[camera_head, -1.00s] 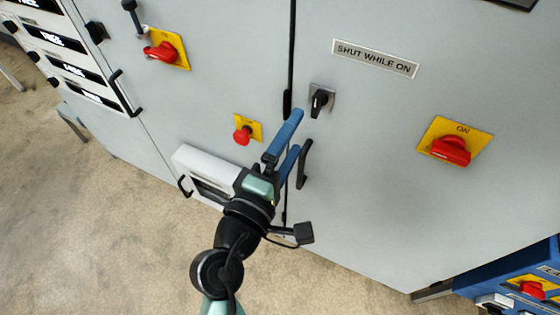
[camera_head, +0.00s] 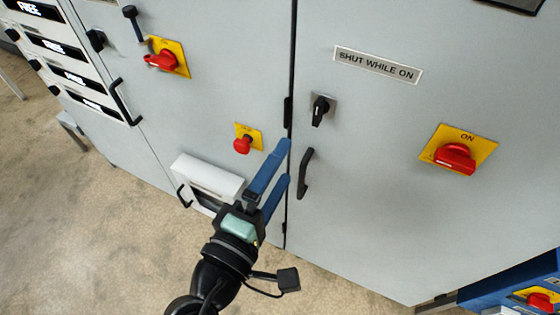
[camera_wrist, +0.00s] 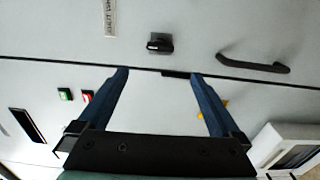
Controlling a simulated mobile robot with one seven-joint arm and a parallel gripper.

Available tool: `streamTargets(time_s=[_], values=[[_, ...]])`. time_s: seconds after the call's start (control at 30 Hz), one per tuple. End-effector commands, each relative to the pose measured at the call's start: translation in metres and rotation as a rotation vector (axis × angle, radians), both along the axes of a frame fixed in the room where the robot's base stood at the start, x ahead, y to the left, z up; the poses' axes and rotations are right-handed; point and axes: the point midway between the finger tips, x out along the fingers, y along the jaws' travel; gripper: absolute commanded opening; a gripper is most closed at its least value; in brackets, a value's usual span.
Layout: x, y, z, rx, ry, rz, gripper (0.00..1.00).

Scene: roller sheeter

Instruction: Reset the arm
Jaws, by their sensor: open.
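My gripper (camera_head: 283,163) is open and empty, its two blue fingers apart, in front of the grey cabinet near the door seam. In the head view its tips are just left of the black door handle (camera_head: 305,173) and below the black key switch (camera_head: 321,109). In the wrist view my gripper (camera_wrist: 158,75) points at the cabinet face, with nothing between its fingers. There the key switch (camera_wrist: 159,43) and the door handle (camera_wrist: 252,63) lie beyond the fingertips. I cannot tell how far the tips are from the cabinet.
A red emergency button (camera_head: 242,145) and a protruding white box (camera_head: 209,175) are close to my gripper's left. Red rotary switches sit on yellow plates, one at right (camera_head: 455,158) and one at upper left (camera_head: 160,60). Bare floor (camera_head: 80,220) lies at lower left.

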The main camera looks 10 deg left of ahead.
Motion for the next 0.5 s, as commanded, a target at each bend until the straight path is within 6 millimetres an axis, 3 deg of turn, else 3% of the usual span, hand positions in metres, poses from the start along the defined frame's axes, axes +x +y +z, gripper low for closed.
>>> streamTargets(time_s=[0.3,0.37,0.47,0.5], values=[[0.005,-0.002,0.008,0.036,-0.019,0.001,1.00],[0.013,-0.004,0.022,0.100,-0.054,0.005,1.00],[0.033,-0.012,0.064,0.292,-0.160,0.031,1.00],[0.042,-0.015,0.088,0.390,-0.219,0.053,1.00]])
